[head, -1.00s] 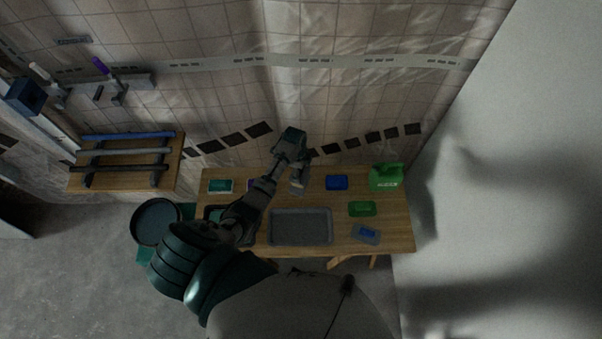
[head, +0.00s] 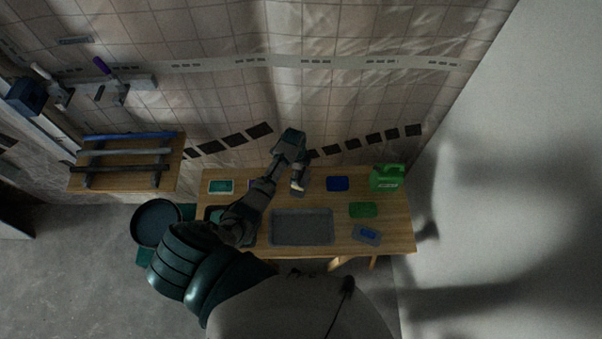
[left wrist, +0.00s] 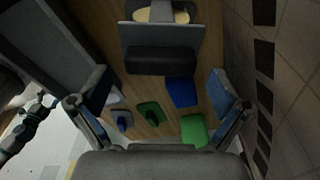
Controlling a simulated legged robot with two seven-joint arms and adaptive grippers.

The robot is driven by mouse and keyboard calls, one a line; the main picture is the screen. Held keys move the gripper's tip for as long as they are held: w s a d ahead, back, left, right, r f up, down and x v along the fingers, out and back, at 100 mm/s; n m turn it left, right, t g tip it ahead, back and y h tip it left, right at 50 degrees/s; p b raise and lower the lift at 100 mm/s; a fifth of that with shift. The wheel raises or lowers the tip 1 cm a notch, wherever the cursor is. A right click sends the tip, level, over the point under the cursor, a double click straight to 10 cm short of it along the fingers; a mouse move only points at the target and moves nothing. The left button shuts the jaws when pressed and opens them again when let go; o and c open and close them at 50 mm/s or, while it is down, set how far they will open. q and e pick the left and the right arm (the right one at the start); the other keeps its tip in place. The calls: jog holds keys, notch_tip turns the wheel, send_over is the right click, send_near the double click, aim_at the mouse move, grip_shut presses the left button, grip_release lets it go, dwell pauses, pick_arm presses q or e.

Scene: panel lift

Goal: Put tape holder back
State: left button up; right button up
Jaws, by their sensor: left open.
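A grey tape holder (left wrist: 160,58) with a pale yellow roll (left wrist: 160,15) on it stands on the wooden table, seen in the left wrist view. The pale roll also shows in the head view (head: 297,187), just below my left wrist, where the arm partly hides the holder. My left gripper (left wrist: 160,112) is open and empty. Its two fingers are spread wide at the left and right of the wrist view, and the holder lies beyond them, apart from them. My right gripper is not clearly seen in either view.
The wooden table (head: 399,226) bears a grey tray (head: 302,241), a blue bin (head: 337,184), a green bin (head: 363,210), a grey-blue box (head: 367,234) and a green canister (head: 387,177). A tiled wall stands behind. A rack (head: 125,152) holds several bars at left.

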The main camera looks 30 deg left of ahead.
pick_arm(q)
notch_tip(320, 180, up, 10)
jog(key=a, duration=0.1)
jog(key=shift+s, duration=0.1)
dwell(0.5)
